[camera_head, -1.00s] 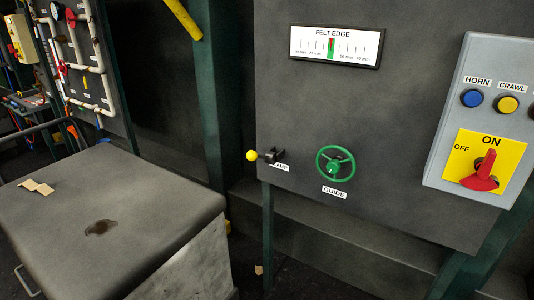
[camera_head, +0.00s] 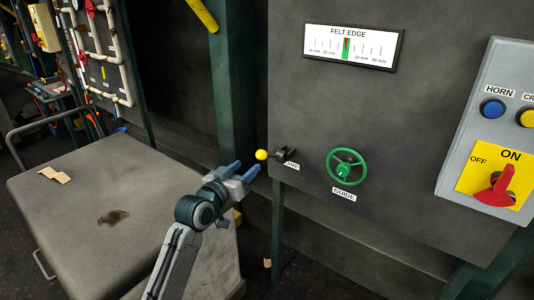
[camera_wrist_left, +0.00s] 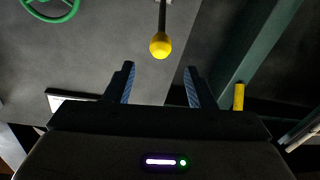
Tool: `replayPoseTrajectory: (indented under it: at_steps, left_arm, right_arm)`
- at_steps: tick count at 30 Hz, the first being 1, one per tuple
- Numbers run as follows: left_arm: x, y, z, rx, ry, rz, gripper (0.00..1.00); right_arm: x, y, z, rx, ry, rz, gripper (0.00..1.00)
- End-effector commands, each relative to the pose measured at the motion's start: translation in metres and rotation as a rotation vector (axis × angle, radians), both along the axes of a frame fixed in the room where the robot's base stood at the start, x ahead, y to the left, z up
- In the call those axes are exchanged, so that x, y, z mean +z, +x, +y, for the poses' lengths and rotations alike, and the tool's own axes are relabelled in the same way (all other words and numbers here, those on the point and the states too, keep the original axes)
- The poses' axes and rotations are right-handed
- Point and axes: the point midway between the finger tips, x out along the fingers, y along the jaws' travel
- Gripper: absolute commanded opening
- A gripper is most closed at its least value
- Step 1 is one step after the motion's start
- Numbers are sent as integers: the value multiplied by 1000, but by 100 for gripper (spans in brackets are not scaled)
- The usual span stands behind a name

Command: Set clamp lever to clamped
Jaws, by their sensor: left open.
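The clamp lever has a yellow ball knob (camera_head: 261,155) on a dark mount (camera_head: 285,154) at the lower left of the dark panel, and it points left. A label beneath the mount is partly hidden. In the left wrist view the yellow knob (camera_wrist_left: 160,46) hangs on a dark rod, ahead of the fingertips and between their lines. My left gripper (camera_head: 246,168) is open and empty, just left of and below the knob, not touching it as far as I can see. Its two fingers also show in the left wrist view (camera_wrist_left: 159,75). My right gripper is out of view.
A green GUIDE handwheel (camera_head: 346,167) sits right of the lever. A FELT EDGE gauge (camera_head: 350,46) is above. A grey control box (camera_head: 492,125) with a red switch is at the right.

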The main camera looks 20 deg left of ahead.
Motion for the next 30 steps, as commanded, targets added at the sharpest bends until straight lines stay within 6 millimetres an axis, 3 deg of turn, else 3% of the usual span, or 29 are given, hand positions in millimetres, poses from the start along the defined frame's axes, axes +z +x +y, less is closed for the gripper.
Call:
replayPoseTrajectory:
  at_steps: [9, 15, 27, 30]
  left_arm:
    - [1, 59, -15, 0, -3, 4, 50]
    - [0, 84, -21, 0, -2, 4, 50]
    - [-1, 92, -23, 2, 0, 2, 50]
    - [-1, 92, -23, 2, 0, 2, 32]
  right_arm:
    - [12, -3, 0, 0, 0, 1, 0]
    - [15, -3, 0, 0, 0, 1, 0]
    - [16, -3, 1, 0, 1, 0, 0]
    - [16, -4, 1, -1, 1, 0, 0]
